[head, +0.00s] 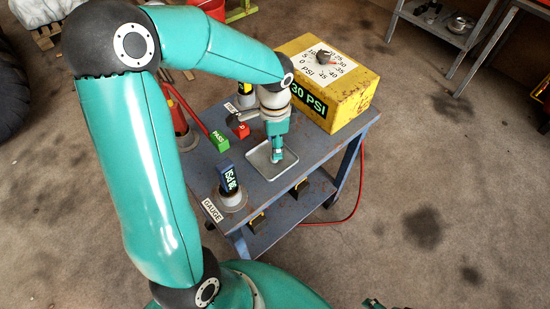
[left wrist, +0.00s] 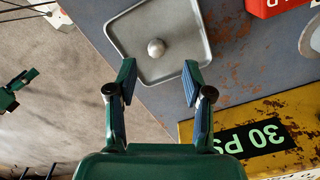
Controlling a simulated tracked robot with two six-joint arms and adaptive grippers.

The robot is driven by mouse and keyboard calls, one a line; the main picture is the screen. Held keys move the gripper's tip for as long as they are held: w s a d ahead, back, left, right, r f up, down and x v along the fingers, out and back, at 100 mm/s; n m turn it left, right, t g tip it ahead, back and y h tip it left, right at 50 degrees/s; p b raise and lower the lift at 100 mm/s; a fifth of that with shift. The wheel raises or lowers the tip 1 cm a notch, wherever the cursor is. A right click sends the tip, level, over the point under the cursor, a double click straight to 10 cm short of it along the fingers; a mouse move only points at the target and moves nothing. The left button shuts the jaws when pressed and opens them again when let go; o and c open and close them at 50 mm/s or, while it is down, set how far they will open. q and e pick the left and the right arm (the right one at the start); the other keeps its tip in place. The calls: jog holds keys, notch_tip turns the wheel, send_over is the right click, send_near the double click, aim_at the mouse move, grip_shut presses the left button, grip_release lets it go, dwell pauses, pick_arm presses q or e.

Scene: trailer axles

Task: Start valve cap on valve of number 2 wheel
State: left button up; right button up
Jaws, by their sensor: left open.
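A small round silver-grey piece, which looks like the valve cap (left wrist: 156,48), lies in the shallow grey tray (left wrist: 118,36). The tray (head: 263,172) also shows in the head view, on the cart. My left gripper (left wrist: 159,78) is open and empty, its fingers pointing at the tray with the piece roughly between their lines. In the head view my left gripper (head: 277,155) is above the tray and covers most of what lies there. My right gripper (head: 373,303) barely shows at the bottom edge; its jaw state is unclear. No valve or wheel number can be made out.
The blue-grey cart (head: 318,150) carries a yellow 30 PSI box (head: 345,98), a blue gauge block (head: 227,176), a green PASS block (head: 220,141) and a red block (head: 241,131). A dark tyre (head: 10,85) stands at the left edge.

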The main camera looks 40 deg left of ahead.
pick_arm(q)
jog(key=f, duration=0.4)
jog(key=shift+s+d+f, duration=0.1)
jog(key=shift+d+f, duration=0.1)
jog(key=shift+f, duration=0.1)
jog(key=c, duration=0.9)
